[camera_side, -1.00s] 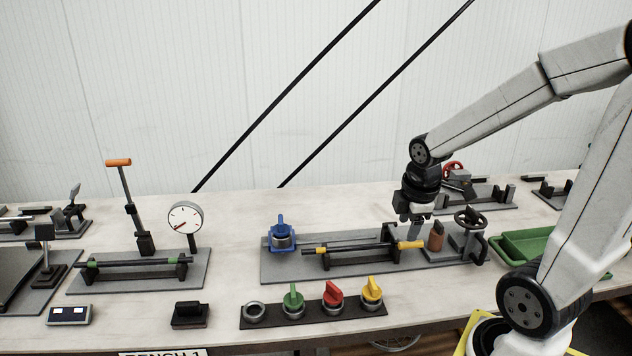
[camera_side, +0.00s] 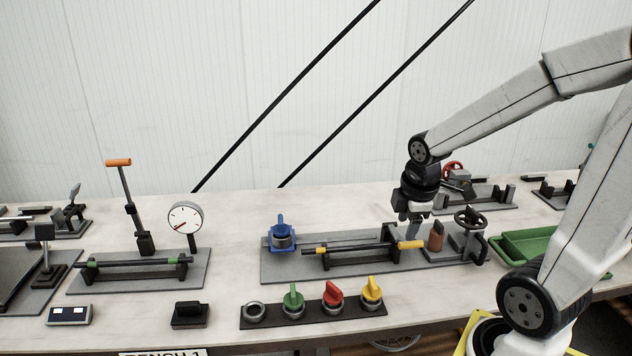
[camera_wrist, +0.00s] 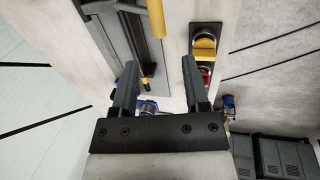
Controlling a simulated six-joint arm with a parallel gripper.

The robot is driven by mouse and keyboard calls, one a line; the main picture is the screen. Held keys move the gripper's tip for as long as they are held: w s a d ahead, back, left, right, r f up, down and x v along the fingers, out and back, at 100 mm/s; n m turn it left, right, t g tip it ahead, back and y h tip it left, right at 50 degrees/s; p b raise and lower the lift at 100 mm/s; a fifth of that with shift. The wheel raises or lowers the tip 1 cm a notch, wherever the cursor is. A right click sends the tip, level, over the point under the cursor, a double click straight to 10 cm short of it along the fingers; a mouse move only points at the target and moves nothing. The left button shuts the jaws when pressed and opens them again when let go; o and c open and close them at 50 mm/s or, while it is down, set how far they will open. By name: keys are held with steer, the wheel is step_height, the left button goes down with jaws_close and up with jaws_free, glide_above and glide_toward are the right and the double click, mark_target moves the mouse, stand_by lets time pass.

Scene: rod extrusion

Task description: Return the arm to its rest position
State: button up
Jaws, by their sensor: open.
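My gripper (camera_side: 414,230) points down above the right part of the middle fixture plate (camera_side: 290,270), near the yellow end of a dark rod. In the wrist view its two fingers (camera_wrist: 159,68) are spread apart with nothing between them. The dark rod with yellow ends (camera_side: 350,247) lies across its supports on the plate. My gripper looks clear of it, though the exact gap is hard to judge.
A brown cylinder (camera_side: 436,237) and a black handwheel (camera_side: 468,222) stand close right of my gripper. A blue clamp (camera_side: 281,235) is at the plate's left. Green, red and yellow knobs (camera_side: 333,294) stand in front. A green tray (camera_side: 520,246) is at right.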

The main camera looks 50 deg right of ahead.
steer(key=w+a+f+m+y, duration=0.1)
steer(key=w+a+f+m, duration=0.1)
steer(key=a, duration=0.4)
steer(key=w+a+f+m, duration=0.1)
steer(key=a+f+m, duration=0.4)
steer(key=a+m, duration=0.1)
steer(key=shift+w+a+m+t+y, duration=0.35)
steer(key=shift+a+m+t+y, duration=0.05)
steer(key=shift+a, duration=0.15)
steer(key=shift+r, duration=0.15)
steer(key=shift+c, duration=0.3)
